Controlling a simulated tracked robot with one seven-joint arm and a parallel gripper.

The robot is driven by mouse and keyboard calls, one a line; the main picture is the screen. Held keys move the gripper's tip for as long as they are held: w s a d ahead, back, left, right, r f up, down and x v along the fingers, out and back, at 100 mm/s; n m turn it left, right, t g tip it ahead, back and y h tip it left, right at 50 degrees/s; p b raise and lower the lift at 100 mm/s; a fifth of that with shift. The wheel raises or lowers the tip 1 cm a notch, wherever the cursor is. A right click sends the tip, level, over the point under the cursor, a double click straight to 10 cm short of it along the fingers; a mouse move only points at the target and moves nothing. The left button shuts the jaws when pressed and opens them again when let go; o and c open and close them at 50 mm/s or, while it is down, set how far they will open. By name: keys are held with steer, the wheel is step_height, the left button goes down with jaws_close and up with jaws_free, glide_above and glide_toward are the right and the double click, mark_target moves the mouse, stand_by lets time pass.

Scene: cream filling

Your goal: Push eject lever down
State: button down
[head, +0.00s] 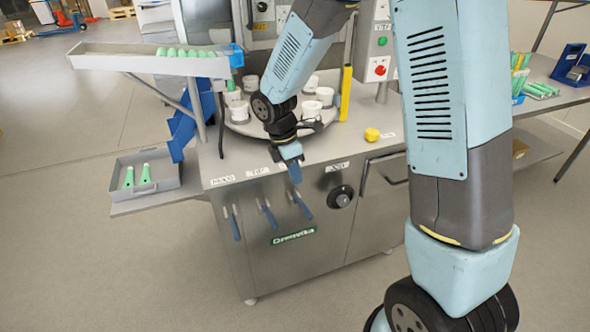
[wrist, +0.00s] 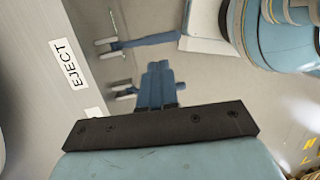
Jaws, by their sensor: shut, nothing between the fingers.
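The machine front carries three levers with blue handles that hang downward: a left one (head: 232,225), a middle one (head: 266,215) and a right one (head: 301,206). The EJECT label (wrist: 68,64) is readable in the wrist view, but I cannot tell for sure which lever it marks. One blue handle (wrist: 150,40) shows whole there; another lever's metal pins (wrist: 123,90) stick out beside my fingers, its handle mostly hidden. My gripper (head: 296,180) is shut and empty, pointing down just above the right lever. Its fingers also show in the wrist view (wrist: 158,69). Contact cannot be told.
A round dial (head: 341,197) sits right of the levers. A grey tray with green tubes (head: 160,183) is at the left. The floor before the machine is clear.

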mark_target(306, 208)
steer(key=x, duration=1)
steer(key=shift+d, duration=0.15)
